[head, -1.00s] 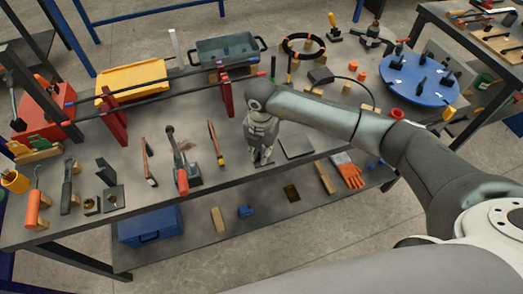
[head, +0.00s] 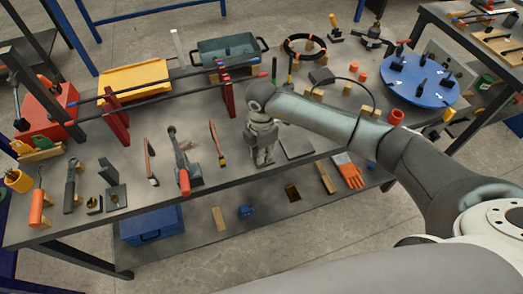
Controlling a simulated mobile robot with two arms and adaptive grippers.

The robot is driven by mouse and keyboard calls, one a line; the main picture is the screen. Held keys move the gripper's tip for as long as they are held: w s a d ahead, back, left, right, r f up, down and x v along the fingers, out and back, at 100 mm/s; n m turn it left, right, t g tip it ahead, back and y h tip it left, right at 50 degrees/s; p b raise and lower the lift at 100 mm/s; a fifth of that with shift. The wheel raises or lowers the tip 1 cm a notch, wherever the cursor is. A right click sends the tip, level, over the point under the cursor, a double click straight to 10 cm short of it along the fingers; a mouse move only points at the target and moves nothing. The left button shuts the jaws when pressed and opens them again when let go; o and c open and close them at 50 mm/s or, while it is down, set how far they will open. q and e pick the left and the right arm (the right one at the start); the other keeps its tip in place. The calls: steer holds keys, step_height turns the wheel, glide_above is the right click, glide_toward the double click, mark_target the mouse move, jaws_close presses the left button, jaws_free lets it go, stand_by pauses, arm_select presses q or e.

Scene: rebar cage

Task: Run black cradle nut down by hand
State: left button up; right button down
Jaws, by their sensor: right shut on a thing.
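My right gripper (head: 264,158) points down at the front part of the grey workbench (head: 225,178), just left of a flat dark plate (head: 297,147). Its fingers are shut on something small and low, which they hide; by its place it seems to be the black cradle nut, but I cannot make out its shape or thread. Two red upright stands, the left one (head: 117,118) and the right one (head: 228,99), carry long dark bars (head: 170,92) behind the gripper. My left gripper is not in view.
A blue round plate (head: 419,82) stands at the right. A yellow tray (head: 133,79) and grey-green bin (head: 228,52) are at the back.

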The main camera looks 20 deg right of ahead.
steer(key=c, duration=1.4)
jaws_free()
steer(key=shift+r, duration=0.15)
step_height(320, 180, up, 12)
steer(key=shift+f, duration=0.1)
